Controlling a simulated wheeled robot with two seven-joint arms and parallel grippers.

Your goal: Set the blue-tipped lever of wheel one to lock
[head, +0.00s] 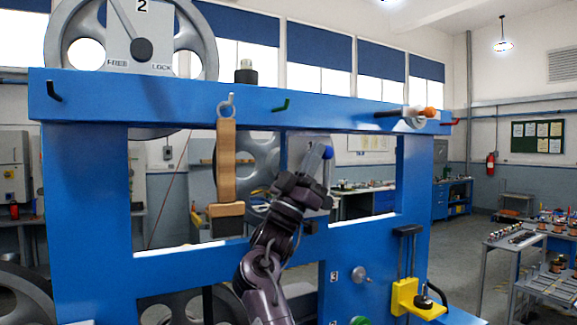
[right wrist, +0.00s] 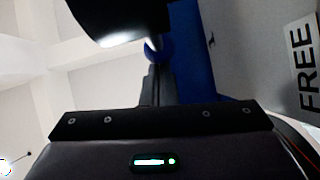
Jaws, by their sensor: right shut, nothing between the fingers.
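The blue tip (head: 328,152) of a lever shows in the head view, in front of a grey wheel (head: 248,160) seen through the frame's opening. The word FREE (right wrist: 305,62) is on a plate at the right. The lever's shaft and any LOCK word here are hidden. My left gripper is out of view.
A blue frame (head: 90,200) surrounds the opening. Wheel 2 (head: 205,40) stands on top, with FREE and LOCK marks. A yellow bracket (head: 405,297) sits at lower right.

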